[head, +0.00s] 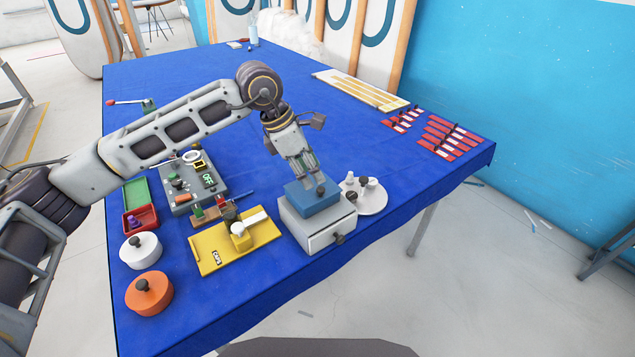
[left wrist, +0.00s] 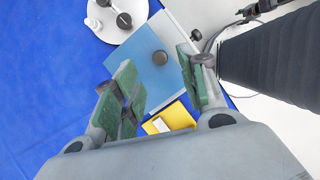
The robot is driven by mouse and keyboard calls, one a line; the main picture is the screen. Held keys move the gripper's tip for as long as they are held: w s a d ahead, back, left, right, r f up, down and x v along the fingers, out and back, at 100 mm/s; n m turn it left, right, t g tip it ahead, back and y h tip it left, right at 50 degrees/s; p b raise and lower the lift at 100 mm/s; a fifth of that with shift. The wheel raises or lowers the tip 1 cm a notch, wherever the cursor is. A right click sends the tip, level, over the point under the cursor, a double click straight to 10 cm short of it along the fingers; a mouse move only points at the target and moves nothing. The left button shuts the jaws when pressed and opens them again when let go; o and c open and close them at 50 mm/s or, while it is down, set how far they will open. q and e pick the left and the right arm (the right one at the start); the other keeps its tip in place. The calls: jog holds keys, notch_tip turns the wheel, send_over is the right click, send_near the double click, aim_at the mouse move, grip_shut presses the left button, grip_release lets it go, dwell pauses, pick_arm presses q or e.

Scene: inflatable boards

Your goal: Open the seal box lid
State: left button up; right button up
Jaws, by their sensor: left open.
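A light grey box (head: 312,234) with a front knob stands near the table's front edge. Its flat blue lid (head: 306,199) lies on top, and the lid also shows in the left wrist view (left wrist: 143,67). A dark round knob (left wrist: 160,57) stands on the lid. My left gripper (head: 310,178) is just above the lid, pointing down, with its green-padded fingers (left wrist: 160,85) apart. The knob appears between and slightly beyond the fingers in the left wrist view; contact cannot be told. My right gripper is not in view.
A white round plate (head: 373,205) with small knobbed pieces stands right beside the box. A yellow board (head: 212,258) lies to its left. White (head: 140,257) and orange (head: 149,300) round pots stand farther left. Red strips (head: 450,140) lie at the right. The blue table's (head: 400,170) middle is mostly clear.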

aim_at(320, 188)
pick_arm(q)
jog(key=x, duration=0.4)
jog(key=shift+d+f+p, duration=0.15)
jog(key=shift+f+p, duration=0.15)
jog(key=shift+f, duration=0.05)
jog(key=shift+w+d+f, duration=0.1)
jog(key=shift+f, duration=0.2)
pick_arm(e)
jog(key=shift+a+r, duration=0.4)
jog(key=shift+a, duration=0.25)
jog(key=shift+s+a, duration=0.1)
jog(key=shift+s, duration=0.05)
pick_arm(q)
jog(key=c, duration=0.9)
grip_shut()
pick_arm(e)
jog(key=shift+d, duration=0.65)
